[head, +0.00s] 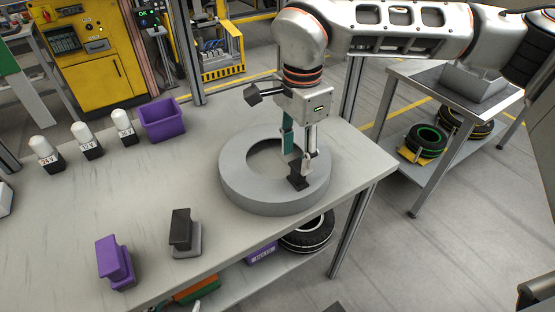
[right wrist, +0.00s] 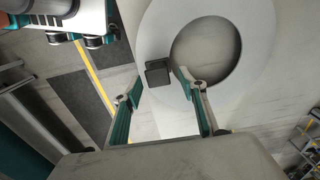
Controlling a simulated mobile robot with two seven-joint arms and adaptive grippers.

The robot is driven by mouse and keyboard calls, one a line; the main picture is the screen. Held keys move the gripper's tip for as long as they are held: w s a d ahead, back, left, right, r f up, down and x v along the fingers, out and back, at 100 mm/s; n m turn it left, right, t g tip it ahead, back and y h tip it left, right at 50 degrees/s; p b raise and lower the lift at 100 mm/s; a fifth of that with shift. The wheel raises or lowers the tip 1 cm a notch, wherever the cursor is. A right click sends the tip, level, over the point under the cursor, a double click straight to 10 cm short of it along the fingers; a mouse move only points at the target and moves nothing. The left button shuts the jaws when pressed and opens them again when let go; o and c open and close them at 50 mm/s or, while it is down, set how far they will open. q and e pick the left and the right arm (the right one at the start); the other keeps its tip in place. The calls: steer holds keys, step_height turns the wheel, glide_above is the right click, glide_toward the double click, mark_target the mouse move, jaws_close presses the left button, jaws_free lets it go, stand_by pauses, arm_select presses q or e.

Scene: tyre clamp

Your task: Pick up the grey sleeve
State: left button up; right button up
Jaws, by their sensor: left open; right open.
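The grey sleeve appears to be the thick grey ring (head: 240,185), lying flat on the table near its right end. It also shows in the right wrist view (right wrist: 255,35). A dark block (head: 298,182) sits at the ring's near right rim, and it shows in the right wrist view (right wrist: 158,73) beside the hole. My right gripper (head: 299,160) comes from above and is open. In the right wrist view its fingertips (right wrist: 160,87) are on either side of the dark block, with no clear grip on it. My left gripper is not in view.
A purple block (head: 114,262) and a dark block on a grey base (head: 181,232) stand at the table's front. A purple bin (head: 162,120) and several white-topped bottles (head: 84,140) stand at the back left. Tyres (head: 309,235) lie on the shelf below. The table's middle is clear.

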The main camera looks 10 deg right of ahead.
mark_target(299, 165)
steer(key=f, duration=0.5)
steer(key=shift+s+d+f+p, duration=0.15)
steer(key=shift+s+d+p, duration=0.05)
steer(key=shift+d+p, duration=0.15)
steer(key=shift+a+f, duration=0.1)
steer(key=shift+f, duration=0.4)
jaws_close()
